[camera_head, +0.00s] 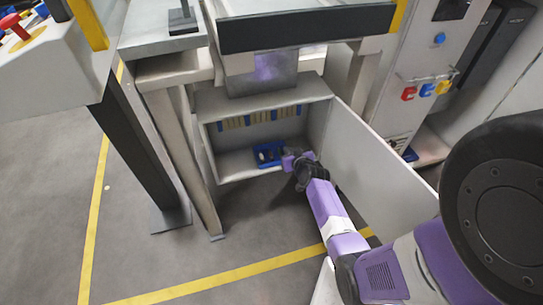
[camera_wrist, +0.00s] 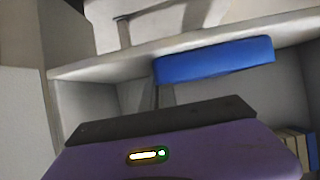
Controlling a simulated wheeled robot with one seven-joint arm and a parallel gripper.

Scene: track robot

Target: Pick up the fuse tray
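The fuse tray is probably the small blue tray (camera_head: 264,158) with dark and light items in it, on the floor of the open cabinet. A blue bar-like piece, likely part of this tray, shows in the wrist view (camera_wrist: 215,60), above the purple and black gripper body. My gripper (camera_head: 286,160) reaches into the cabinet from the right, its end at the tray's right side. I cannot tell whether it touches the tray. The fingers are mostly hidden in both views, so their opening does not show.
The cabinet (camera_head: 208,150) has a row of beige and blue blocks (camera_head: 258,117) on its back wall. A table leg (camera_head: 140,155) stands at the left. Red, blue and yellow padlocks (camera_head: 427,90) hang at the upper right.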

